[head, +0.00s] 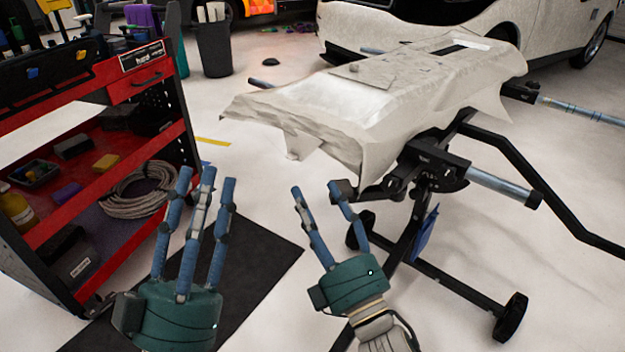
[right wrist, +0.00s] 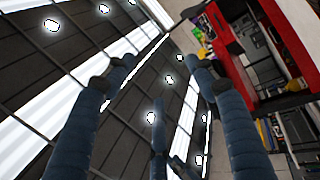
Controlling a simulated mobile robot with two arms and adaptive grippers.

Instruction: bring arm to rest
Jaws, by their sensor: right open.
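My left gripper (head: 207,178) is in the lower left of the head view. Its blue fingers point up, spread apart, with nothing between them. My right gripper (head: 314,189) is to its right, also with its fingers up, apart and empty. In the right wrist view the right gripper's fingers (right wrist: 160,65) stand apart against the dark ceiling and its lights. Both grippers are in front of the work stand and touch nothing that I can see.
A wrap-covered panel (head: 345,100) rests on a black stand (head: 440,265) at the right. A red tool cart (head: 160,85) stands at the left, with a coiled hose (head: 140,190) on its shelf. A dark mat (head: 262,245) lies below. A car (head: 345,30) is behind.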

